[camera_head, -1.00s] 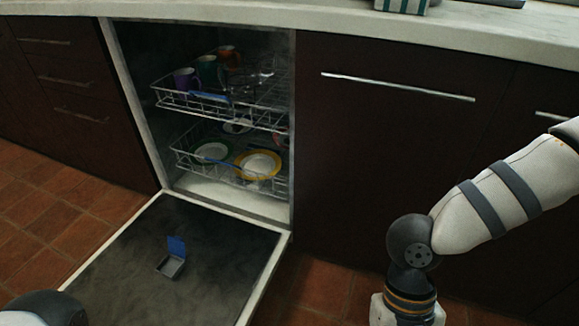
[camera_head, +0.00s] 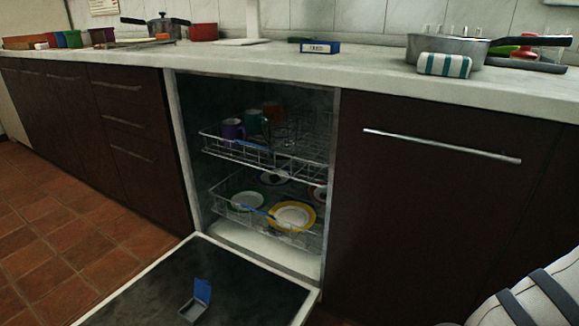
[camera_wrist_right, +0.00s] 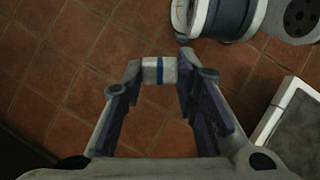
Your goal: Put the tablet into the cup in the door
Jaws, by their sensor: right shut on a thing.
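The tablet (camera_wrist_right: 160,70) is a small white block with a blue band, seen in the right wrist view. My right gripper (camera_wrist_right: 160,74) is shut on it, with a fingertip at each side, above the tiled floor. The cup (camera_head: 193,310) is a small grey open box with its blue lid (camera_head: 203,290) standing up. It sits on the inner face of the dishwasher door (camera_head: 262,294), which is folded down flat. The right gripper is not visible in the head view; only part of my right arm shows at lower right. My left gripper is in neither view.
The dishwasher holds an upper rack (camera_head: 265,155) with mugs and a lower rack (camera_head: 228,205) with plates. The counter (camera_head: 370,78) above carries a saucepan (camera_head: 450,48), a striped cloth (camera_head: 444,65) and a blue box (camera_head: 320,47). Tiled floor (camera_head: 70,230) lies open at left.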

